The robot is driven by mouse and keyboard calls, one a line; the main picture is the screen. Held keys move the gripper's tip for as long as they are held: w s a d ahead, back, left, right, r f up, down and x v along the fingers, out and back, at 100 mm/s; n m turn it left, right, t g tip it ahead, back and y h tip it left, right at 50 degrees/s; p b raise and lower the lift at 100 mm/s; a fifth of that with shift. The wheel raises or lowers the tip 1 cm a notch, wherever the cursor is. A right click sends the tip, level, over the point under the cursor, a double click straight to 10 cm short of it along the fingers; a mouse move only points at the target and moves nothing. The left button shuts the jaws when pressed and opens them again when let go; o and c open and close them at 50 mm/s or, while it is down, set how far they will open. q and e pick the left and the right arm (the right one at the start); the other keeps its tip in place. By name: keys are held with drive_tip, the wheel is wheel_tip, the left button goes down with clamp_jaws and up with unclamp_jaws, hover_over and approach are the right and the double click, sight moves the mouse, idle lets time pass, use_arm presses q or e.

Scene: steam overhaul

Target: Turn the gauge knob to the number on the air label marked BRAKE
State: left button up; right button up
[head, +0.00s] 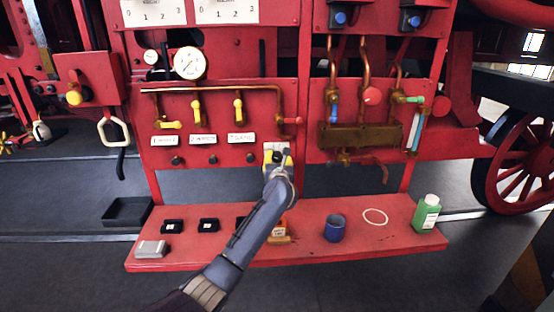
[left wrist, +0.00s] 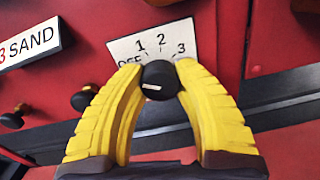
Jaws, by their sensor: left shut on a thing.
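The black gauge knob (left wrist: 160,80) sits at the lower edge of a white scale plate (left wrist: 150,42) reading OFF, 1, 2, 3. A short white mark on the knob lies nearly level and points left, toward the OFF side. My left gripper (left wrist: 160,78) is shut on the knob, one yellow finger on each side. In the head view my left gripper (head: 279,160) covers the knob below the plate. Three white labels show in the head view: the left one (head: 164,141), the middle one (head: 203,138) and the right one (head: 241,137). The wrist view shows "3 SAND" (left wrist: 28,45); the others are too small to read surely.
A white pressure gauge (head: 190,62) is high on the red panel, above yellow valve handles (head: 196,112). Brass pipework (head: 360,137) is to the right. The red shelf (head: 300,255) below holds small black boxes, a blue cup (head: 334,228) and a green bottle (head: 427,215).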

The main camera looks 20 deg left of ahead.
use_arm(q)
drive_tip(key=shift+a+f+m, duration=0.1)
drive_tip(key=shift+m, duration=0.7)
clamp_jaws()
drive_tip(key=shift+f+m, duration=0.1)
drive_tip(key=shift+m, duration=2.1)
drive_tip(key=shift+s+a+m, duration=0.1)
drive_tip(key=shift+a+m, duration=0.1)
drive_tip(key=shift+m, duration=0.7)
drive_tip(key=o, duration=0.9)
unclamp_jaws()
drive_tip(key=shift+a, duration=0.1)
drive_tip(key=o, duration=0.4)
drive_tip(key=shift+d+r, duration=0.2)
